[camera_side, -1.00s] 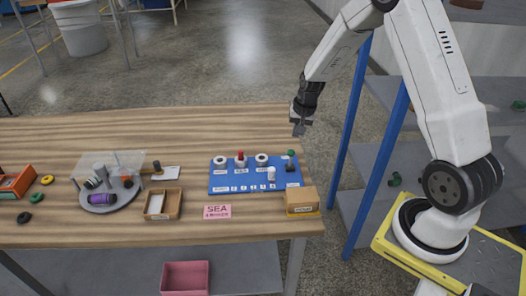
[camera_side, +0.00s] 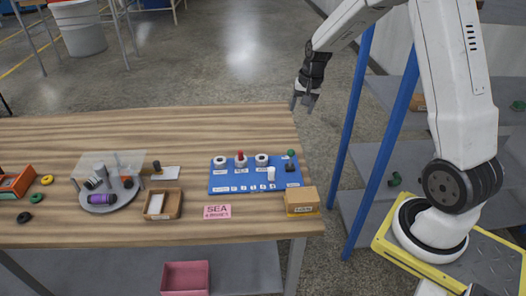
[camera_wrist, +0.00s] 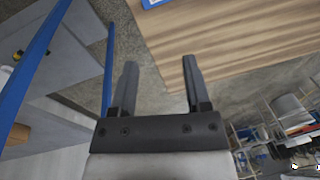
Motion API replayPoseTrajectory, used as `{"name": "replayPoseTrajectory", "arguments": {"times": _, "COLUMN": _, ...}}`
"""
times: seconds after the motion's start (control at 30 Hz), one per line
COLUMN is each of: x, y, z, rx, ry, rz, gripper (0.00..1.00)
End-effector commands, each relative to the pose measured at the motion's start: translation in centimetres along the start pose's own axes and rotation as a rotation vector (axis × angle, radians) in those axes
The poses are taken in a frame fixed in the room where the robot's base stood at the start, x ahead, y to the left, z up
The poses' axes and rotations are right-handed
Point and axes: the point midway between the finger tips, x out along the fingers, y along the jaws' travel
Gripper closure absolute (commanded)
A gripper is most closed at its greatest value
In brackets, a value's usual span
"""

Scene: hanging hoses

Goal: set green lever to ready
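The green lever (camera_side: 291,153) is a small green knob on a dark mount at the right end of the blue panel (camera_side: 222,184). The panel lies on the wooden table. My gripper (camera_side: 304,104) hangs above and beyond the table's far right corner, well away from the lever. In the wrist view, my gripper (camera_wrist: 160,75) has its two fingers wide apart with nothing between them. In the wrist view only a blue corner of the panel (camera_wrist: 152,3) shows at the top edge; the lever is not seen there.
The panel also bears round fittings, a red knob (camera_side: 240,155) and a white cylinder (camera_side: 271,173). A cardboard box (camera_side: 302,200) stands close in front of the lever. A blue rack post (camera_side: 357,130) stands right of the table. The table's back half (camera_side: 150,125) is clear.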

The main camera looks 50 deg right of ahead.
Motion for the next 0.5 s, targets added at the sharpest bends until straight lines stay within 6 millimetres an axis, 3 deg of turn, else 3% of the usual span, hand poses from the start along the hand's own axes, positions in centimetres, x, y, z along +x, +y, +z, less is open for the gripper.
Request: {"name": "replayPoseTrajectory", "arguments": {"times": 0.5, "x": 7.8, "y": -0.4, "z": 3.3, "rx": 0.369, "ry": -0.034, "rz": 0.086, "gripper": 0.25}}
